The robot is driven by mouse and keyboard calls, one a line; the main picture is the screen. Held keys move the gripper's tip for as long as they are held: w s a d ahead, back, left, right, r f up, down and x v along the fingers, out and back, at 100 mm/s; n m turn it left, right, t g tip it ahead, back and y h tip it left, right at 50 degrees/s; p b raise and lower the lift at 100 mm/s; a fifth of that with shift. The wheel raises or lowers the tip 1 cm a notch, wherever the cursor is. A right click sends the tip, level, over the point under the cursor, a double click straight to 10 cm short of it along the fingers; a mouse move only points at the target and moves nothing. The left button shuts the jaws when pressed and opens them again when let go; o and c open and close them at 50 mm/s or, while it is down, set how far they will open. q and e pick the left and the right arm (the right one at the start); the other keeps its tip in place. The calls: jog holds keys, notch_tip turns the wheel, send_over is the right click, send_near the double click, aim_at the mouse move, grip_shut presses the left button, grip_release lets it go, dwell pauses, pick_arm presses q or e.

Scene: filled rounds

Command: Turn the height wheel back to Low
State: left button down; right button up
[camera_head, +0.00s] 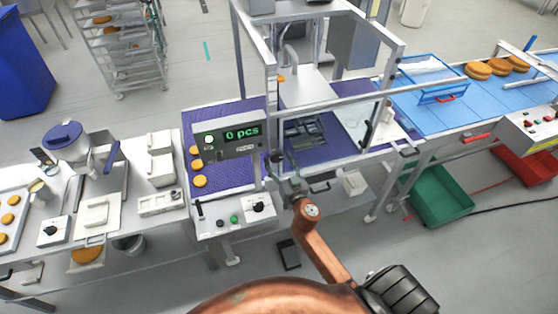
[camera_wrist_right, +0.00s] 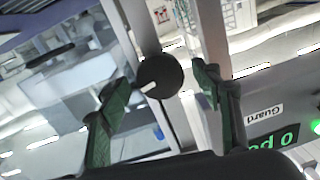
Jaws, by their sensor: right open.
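The height wheel is a dark round knob (camera_wrist_right: 161,75) with a white pointer mark, on an upright post of the machine frame. In the right wrist view the mark points toward the lower left; I cannot read a Low label. In the head view the wheel (camera_head: 276,156) is a small dark disc beside the display. My right gripper (camera_head: 285,172) is right in front of it. In the wrist view my right gripper (camera_wrist_right: 166,80) is open, with its green-padded fingers on either side of the wheel and gaps showing. My left gripper is not in view.
A display panel (camera_head: 228,138) reading "0 pcs" stands left of the wheel. A control box (camera_head: 232,219) with knobs and buttons is below it. Metal frame posts (camera_head: 272,95) and a clear guard surround the wheel. Orange rounds (camera_head: 200,181) lie on the purple belt (camera_head: 228,182).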

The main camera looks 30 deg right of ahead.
jog(key=c, duration=1.2)
jog(key=shift+o, duration=0.2)
